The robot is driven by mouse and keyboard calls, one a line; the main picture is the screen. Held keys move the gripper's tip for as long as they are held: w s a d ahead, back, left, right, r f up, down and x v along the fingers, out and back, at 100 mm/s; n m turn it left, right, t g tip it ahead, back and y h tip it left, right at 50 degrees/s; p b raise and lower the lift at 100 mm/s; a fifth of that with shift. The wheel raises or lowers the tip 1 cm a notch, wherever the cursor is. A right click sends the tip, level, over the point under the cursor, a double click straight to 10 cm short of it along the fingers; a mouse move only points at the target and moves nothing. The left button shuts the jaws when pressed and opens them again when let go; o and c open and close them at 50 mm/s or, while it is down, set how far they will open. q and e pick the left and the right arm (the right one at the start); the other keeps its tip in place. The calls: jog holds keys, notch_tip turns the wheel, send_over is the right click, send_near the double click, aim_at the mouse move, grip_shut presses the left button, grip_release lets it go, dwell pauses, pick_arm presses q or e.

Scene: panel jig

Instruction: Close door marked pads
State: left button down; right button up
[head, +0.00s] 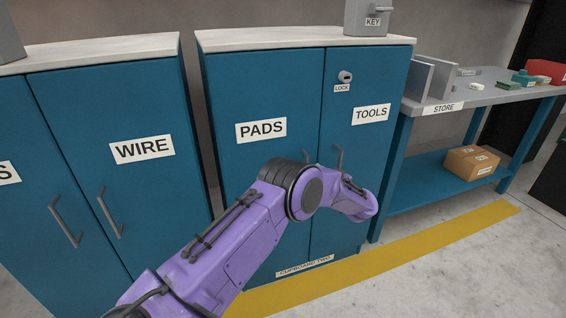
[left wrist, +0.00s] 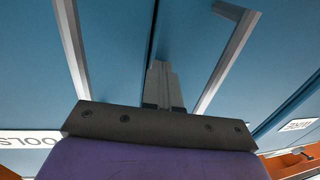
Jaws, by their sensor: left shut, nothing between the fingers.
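The blue door marked PADS (head: 228,170) is the left door of cupboard two in the head view. It looks flush, or nearly flush, with the door marked TOOLS (head: 368,150); a slight gap cannot be ruled out. My left arm hides its lower part and most of its handle. My left gripper (left wrist: 163,82) is shut and empty in the left wrist view, close to the door fronts, near the seam between two grey bar handles. It touches neither handle; contact with a door is unclear. The head view hides it behind my purple arm. My right gripper is out of view.
A cupboard with a WIRE door (head: 90,160) stands to the left. A lock (head: 345,76) sits on the TOOLS door and a KEY box (head: 368,20) on top. A STORE bench (head: 470,95) with a carton (head: 471,162) stands right. The floor with its yellow stripe (head: 420,250) is clear.

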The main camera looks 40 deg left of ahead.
pick_arm(q)
jog(key=s+a+p+v, duration=0.1)
jog(key=s+p+v, duration=0.15)
jog(key=v, duration=1.15)
notch_tip(320, 180, down, 8)
jog(key=d+m+t+h, duration=0.2)
jog(key=m+t+h, duration=0.1)
jog(key=t+h, duration=0.25)
jog(key=s+d+f+m+g+h, duration=0.15)
jog(key=s+f+h, duration=0.25)
jog(key=s+f, duration=0.5)
jog(key=s+f+m+g+h, duration=0.1)
jog(key=s+f+m+h, duration=0.2)
jog(key=s+f, duration=0.55)
jog(key=s+g+h, duration=0.2)
jog(key=s+g, duration=0.3)
jog(key=s, duration=1.6)
notch_tip(320, 180, up, 19)
jog(key=a+p, duration=0.1)
jog(key=p, duration=1.7)
jog(key=shift+s+p, duration=0.35)
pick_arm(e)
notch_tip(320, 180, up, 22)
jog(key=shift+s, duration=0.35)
